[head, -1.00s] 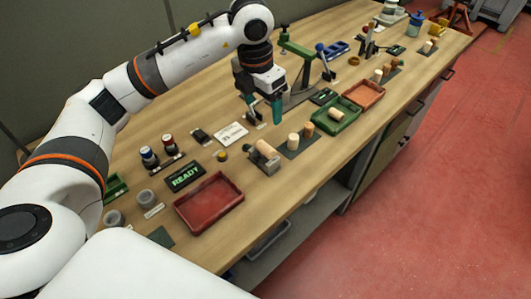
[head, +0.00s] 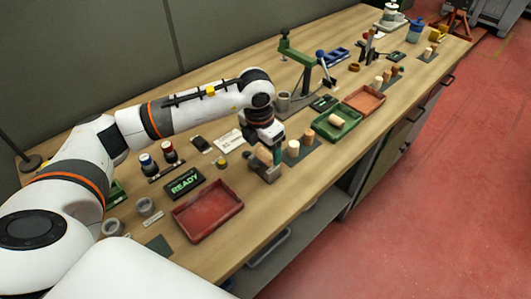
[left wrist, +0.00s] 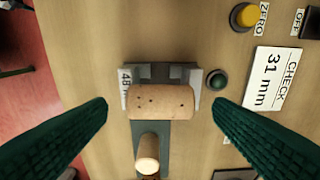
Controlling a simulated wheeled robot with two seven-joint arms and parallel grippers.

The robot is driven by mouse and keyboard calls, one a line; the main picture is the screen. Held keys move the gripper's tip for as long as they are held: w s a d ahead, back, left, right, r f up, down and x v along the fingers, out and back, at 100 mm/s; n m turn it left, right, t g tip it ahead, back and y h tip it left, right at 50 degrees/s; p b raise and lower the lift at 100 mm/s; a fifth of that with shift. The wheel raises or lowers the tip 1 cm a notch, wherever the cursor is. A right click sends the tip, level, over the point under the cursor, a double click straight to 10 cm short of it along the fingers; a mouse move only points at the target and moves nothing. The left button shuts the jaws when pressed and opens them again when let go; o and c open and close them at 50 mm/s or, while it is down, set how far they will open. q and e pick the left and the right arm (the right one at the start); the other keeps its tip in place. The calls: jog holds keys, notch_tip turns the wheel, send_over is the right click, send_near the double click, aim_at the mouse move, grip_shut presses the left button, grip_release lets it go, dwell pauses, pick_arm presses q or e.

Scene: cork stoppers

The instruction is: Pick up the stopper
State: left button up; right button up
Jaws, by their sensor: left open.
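A cork stopper (left wrist: 161,101) with dark specks lies on its side in a grey holder (left wrist: 134,72) in the left wrist view. My left gripper (left wrist: 161,104) is open, with one green finger on each side of the stopper and a gap to both ends. In the head view my left gripper (head: 273,160) points down at the grey holder (head: 261,171), and the arm and fingers largely hide that stopper. A second stopper (left wrist: 147,152) stands on a dark mat just below it in the left wrist view. My right gripper is not in view.
Upright stoppers (head: 293,149) stand beside the holder. A green tray (head: 350,123) holds another stopper (head: 336,119). A red tray (head: 208,208) and a READY display (head: 185,183) are to the left. A green-armed press (head: 305,58) stands behind.

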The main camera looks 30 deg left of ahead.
pick_arm(q)
jog(key=shift+w+f, duration=0.15)
jog(key=shift+f, duration=1.05)
jog(key=c, duration=1.1)
jog(key=shift+r, duration=0.15)
